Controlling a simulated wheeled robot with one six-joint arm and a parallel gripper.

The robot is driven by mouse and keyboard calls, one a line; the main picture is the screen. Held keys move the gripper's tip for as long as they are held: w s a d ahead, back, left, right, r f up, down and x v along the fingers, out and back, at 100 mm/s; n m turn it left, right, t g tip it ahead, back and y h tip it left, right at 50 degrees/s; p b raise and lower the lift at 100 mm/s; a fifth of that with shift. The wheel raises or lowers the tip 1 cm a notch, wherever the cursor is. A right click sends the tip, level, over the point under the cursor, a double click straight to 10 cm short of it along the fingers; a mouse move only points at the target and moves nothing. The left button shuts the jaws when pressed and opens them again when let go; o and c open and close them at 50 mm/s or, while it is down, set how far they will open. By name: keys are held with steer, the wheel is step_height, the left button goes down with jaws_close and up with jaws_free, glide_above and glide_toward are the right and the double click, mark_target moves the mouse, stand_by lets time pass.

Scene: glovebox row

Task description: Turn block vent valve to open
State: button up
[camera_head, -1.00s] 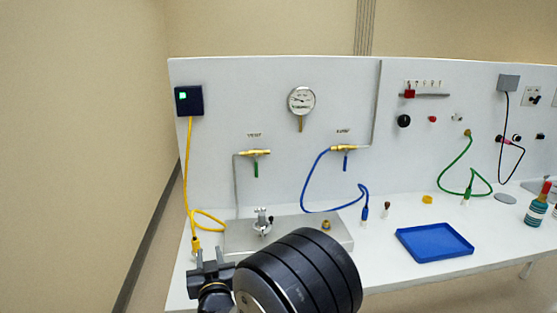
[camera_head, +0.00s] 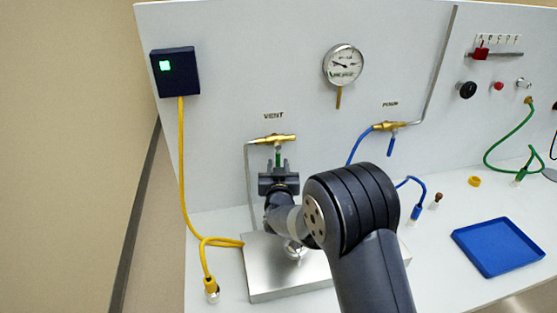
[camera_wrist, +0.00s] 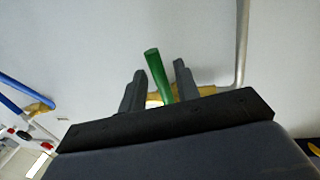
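The brass vent valve (camera_head: 273,140) is on the upright panel under the label VENT. Its green lever (camera_head: 278,156) hangs straight down. My gripper (camera_head: 278,166) is just below the valve, with its fingers on either side of the lever's lower part. In the wrist view the green lever (camera_wrist: 157,76) stands between the two dark fingers of my gripper (camera_wrist: 160,70), with a gap on both sides. The gripper is open. The valve's brass body is mostly hidden behind the gripper in the wrist view.
A second brass valve (camera_head: 386,126) with a blue lever is to the right, with a blue hose. A gauge (camera_head: 343,64) is above. A metal block (camera_head: 268,278) is below my arm. A yellow cable (camera_head: 182,180) hangs at left. A blue tray (camera_head: 497,247) lies at right.

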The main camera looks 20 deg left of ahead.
steer(key=shift+w+a, duration=0.25)
steer(key=shift+w, duration=0.4)
jaws_close()
